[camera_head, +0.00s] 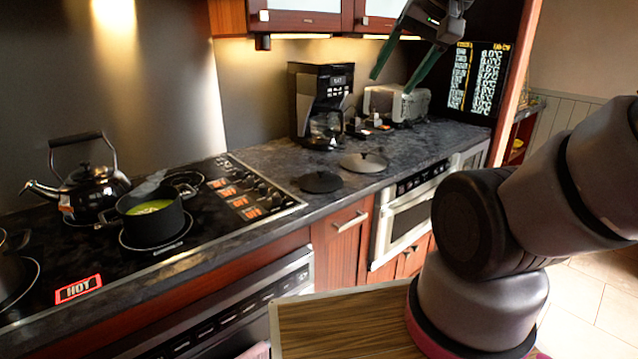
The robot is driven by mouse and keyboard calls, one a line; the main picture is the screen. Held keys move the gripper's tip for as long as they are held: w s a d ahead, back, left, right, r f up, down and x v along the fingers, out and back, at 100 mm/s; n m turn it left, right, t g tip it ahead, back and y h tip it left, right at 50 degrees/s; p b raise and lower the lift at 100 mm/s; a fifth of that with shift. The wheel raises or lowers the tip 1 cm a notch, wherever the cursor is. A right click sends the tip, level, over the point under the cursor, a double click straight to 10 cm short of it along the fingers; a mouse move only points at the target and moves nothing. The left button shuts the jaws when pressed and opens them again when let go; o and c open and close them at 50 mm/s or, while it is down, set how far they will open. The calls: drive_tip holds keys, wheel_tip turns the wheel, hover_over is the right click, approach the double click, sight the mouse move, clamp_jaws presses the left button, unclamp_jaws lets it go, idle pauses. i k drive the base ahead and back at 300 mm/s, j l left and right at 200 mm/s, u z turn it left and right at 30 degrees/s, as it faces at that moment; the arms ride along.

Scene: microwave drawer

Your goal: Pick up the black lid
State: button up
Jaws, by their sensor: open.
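The black lid (320,182) lies flat on the dark stone counter, just right of the stove's control panel. A grey lid (364,162) with a small knob lies close behind it to the right. My gripper (391,85) is at the top of the view, with two dark green fingers spread apart and pointing down. It is open and empty, high above the counter and apart from both lids. Both lids are in plain sight.
A coffee maker (321,104) and a toaster (397,103) stand at the back of the counter. Left, the stove holds a black pot (152,219) and a kettle (88,190). The cabinets (305,18) hang overhead. The counter's front edge near the lids is clear.

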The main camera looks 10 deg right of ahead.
sight(320, 181)
drive_tip(key=i+l+u, duration=0.3)
drive_tip(key=l+u, duration=0.3)
drive_tip(key=i+l+u, duration=0.3)
drive_tip(key=k, duration=0.1)
